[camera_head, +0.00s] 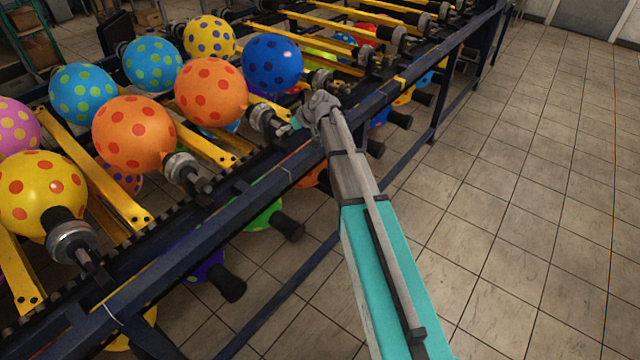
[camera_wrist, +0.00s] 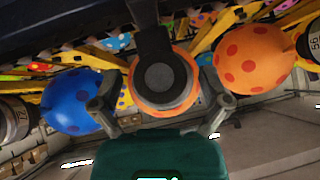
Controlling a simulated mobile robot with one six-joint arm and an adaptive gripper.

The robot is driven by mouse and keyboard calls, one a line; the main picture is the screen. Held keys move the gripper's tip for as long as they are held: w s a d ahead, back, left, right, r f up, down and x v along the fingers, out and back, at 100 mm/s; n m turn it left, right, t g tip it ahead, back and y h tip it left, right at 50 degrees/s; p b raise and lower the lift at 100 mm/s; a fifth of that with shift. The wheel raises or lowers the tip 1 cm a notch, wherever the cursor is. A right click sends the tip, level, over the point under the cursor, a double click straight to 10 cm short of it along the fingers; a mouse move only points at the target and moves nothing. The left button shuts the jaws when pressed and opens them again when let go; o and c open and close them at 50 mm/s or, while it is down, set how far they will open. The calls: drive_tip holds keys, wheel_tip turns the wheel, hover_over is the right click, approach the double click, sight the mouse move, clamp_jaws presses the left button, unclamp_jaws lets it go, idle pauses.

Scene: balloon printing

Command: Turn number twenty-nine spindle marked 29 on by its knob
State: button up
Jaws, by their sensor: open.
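A spindle with a round dark knob (camera_wrist: 165,83) faces my wrist camera, in front of an orange balloon. I cannot read 29 on any spindle. My gripper (camera_wrist: 164,107) is open, with one finger left and one right of this knob, and nothing is held. In the head view, my gripper (camera_head: 303,115) is at the machine's edge, close to the grey spindle end (camera_head: 266,119) of the orange balloon with red dots (camera_head: 211,92). I cannot tell whether the fingers touch the knob.
A blue balloon (camera_wrist: 72,101) and another orange balloon (camera_wrist: 254,60) flank the knob. The right neighbour spindle (camera_wrist: 312,43) seems marked 56. A dark blue rail (camera_head: 235,204) runs along the machine's edge. The tiled floor (camera_head: 520,180) at right is clear.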

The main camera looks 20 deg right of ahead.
drive_tip(key=n+t+h, duration=0.1)
drive_tip(key=t+h, duration=0.1)
drive_tip(key=shift+s+a+n+h, duration=0.1)
drive_tip(key=shift+n+h, duration=0.2)
drive_tip(key=shift+n, duration=0.1)
drive_tip(key=shift+s+r, duration=0.15)
drive_tip(key=shift+r, duration=0.2)
drive_tip(key=p+v, duration=0.9)
drive_tip(key=v, duration=0.4)
drive_tip(key=s+f+m+g+h, duration=0.2)
drive_tip(key=s+f+m+g, duration=0.1)
drive_tip(key=s, duration=0.8)
drive_tip(key=s+a+f+m+g+h, duration=0.1)
drive_tip(key=s+f+m+g, duration=0.2)
drive_tip(key=s, duration=0.8)
drive_tip(key=shift+s+a+f+m+g+h+b, duration=0.25)
drive_tip(key=shift+f+m+g+h, duration=0.2)
drive_tip(key=shift+g, duration=0.35)
drive_tip(key=shift+r, duration=0.1)
drive_tip(key=shift+s+d+m+g, duration=0.1)
drive_tip(key=shift+s+m+g, duration=0.35)
drive_tip(key=shift+s, duration=0.7)
